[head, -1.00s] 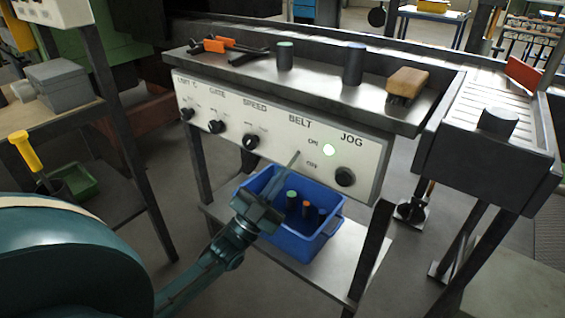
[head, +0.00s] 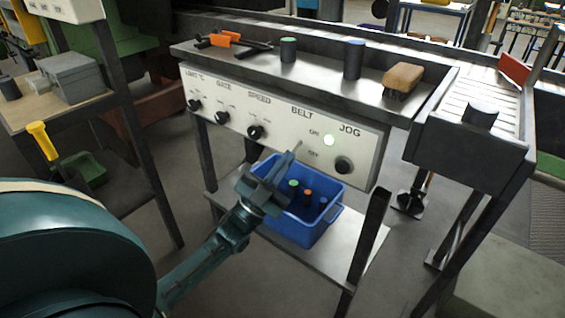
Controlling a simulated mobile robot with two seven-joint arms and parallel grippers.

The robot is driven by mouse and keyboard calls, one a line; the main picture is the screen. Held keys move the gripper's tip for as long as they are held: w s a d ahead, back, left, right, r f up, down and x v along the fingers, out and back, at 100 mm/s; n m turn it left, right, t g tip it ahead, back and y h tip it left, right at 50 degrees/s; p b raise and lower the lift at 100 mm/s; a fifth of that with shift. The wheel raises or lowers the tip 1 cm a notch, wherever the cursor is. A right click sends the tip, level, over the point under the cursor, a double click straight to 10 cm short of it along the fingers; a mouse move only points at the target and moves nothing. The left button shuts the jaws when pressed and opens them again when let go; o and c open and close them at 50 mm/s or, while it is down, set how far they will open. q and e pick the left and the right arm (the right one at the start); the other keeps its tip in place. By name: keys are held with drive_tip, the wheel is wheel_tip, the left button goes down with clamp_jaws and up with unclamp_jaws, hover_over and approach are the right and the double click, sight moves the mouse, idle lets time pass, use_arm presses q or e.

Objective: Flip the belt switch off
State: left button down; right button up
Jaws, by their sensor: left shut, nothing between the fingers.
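The white control panel (head: 225,98) carries the belt switch position under the BELT label, with ON above and OFF below. My left gripper (head: 293,152) is shut and empty, its fingers angled up to the panel just left of the ON and OFF marks. The belt switch lever is hidden by the fingertips or cannot be told apart from them, so its position and any contact are unclear. My right gripper is not in view.
A black JOG knob (head: 343,165) sits right of OFF, and a black SPEED knob (head: 255,132) is to the left. A blue bin (head: 315,228) with several cylinders stands on the shelf below.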

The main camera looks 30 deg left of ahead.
use_arm(q)
drive_tip(key=v, duration=0.9)
drive_tip(key=shift+s+a+f+b, duration=0.15)
drive_tip(key=shift+s+f+b, duration=0.05)
drive_tip(key=shift+f+b, duration=0.1)
